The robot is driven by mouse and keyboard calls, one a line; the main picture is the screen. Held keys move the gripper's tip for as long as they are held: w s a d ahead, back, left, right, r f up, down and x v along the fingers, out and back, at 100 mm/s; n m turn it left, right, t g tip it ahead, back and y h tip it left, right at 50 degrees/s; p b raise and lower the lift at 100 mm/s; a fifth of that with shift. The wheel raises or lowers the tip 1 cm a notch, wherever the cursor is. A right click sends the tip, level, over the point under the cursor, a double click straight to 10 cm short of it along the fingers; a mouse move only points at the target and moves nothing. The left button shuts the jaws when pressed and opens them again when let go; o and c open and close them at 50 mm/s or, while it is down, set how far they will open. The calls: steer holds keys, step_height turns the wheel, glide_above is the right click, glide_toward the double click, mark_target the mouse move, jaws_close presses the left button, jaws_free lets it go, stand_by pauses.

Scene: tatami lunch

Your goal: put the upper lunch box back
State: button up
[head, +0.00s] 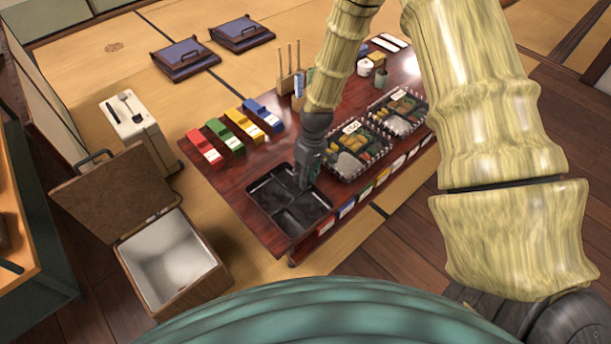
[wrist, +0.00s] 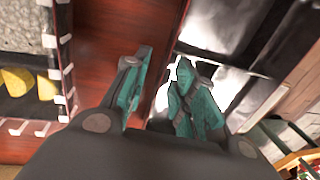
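Two filled lunch boxes with clear, toothed rims stand on the low red table: a nearer one (head: 357,150) and a farther, upper one (head: 398,111). A black, divided, empty-looking tray (head: 268,194) lies at the table's near left end. My gripper (head: 303,182) points down at the tray's right side. In the wrist view my gripper (wrist: 165,60) has its teal fingers apart, with nothing seen held. One finger is over the table, the other over the tray (wrist: 222,66); contact with its rim cannot be told. Part of a filled box (wrist: 30,70) shows at left.
Red, green, yellow and blue blocks (head: 233,136) line the table's far left. A stick holder (head: 288,82) and small pots (head: 365,67) stand behind.

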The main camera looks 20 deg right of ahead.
step_height(320, 180, up, 12)
steer(key=d+p, duration=0.2)
steer(key=p, duration=0.2)
steer(key=shift+w, duration=0.4)
stand_by(1.1)
